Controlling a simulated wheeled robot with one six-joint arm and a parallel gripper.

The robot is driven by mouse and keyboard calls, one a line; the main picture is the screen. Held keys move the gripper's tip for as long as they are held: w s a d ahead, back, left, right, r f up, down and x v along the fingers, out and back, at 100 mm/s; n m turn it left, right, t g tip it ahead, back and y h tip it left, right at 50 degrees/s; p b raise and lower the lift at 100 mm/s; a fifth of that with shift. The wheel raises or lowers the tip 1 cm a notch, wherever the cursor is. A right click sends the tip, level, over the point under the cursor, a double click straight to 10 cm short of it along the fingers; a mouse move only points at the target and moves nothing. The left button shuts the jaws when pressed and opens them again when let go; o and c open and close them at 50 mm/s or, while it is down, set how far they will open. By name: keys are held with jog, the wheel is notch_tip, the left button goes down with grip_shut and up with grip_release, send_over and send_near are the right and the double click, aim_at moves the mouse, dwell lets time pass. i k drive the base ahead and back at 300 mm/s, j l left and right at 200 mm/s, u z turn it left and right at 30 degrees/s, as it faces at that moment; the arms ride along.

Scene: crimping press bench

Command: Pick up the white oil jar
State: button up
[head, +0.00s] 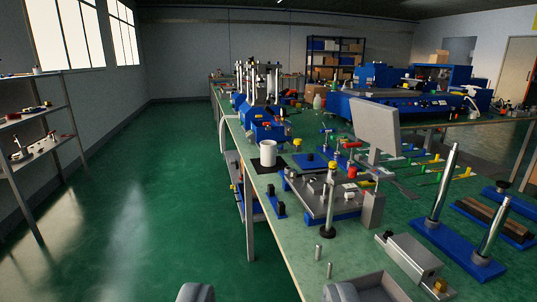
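A white cylindrical jar (268,155) stands upright on the green-topped bench, near its left edge in the middle of the picture. It looks like the white oil jar, but no label can be read. My gripper (268,293) shows only as two grey rounded fingertips at the bottom edge. They are wide apart with nothing visible between them, so it is open. The jar is well ahead of the gripper, and nothing touches it.
A metal fixture plate (310,196) with upright posts sits nearer than the jar. Blue presses (262,125) stand behind it. A grey monitor (375,127) and steel columns (443,185) rise at right. A shelf (40,115) stands far left. The green floor (130,215) between is clear.

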aim_at(267, 147)
jog(key=i+j, duration=0.1)
jog(key=j, duration=0.5)
jog(key=i+j, duration=0.6)
jog(key=j, duration=0.25)
jog(key=i+j+z, duration=0.1)
jog(key=i+j, duration=0.2)
jog(key=i+l, duration=0.15)
jog(key=i, duration=0.3)
jog(key=i+l, duration=0.15)
jog(key=i, duration=0.3)
jog(key=i+l, duration=0.15)
jog(key=i, duration=0.3)
jog(key=z, duration=0.05)
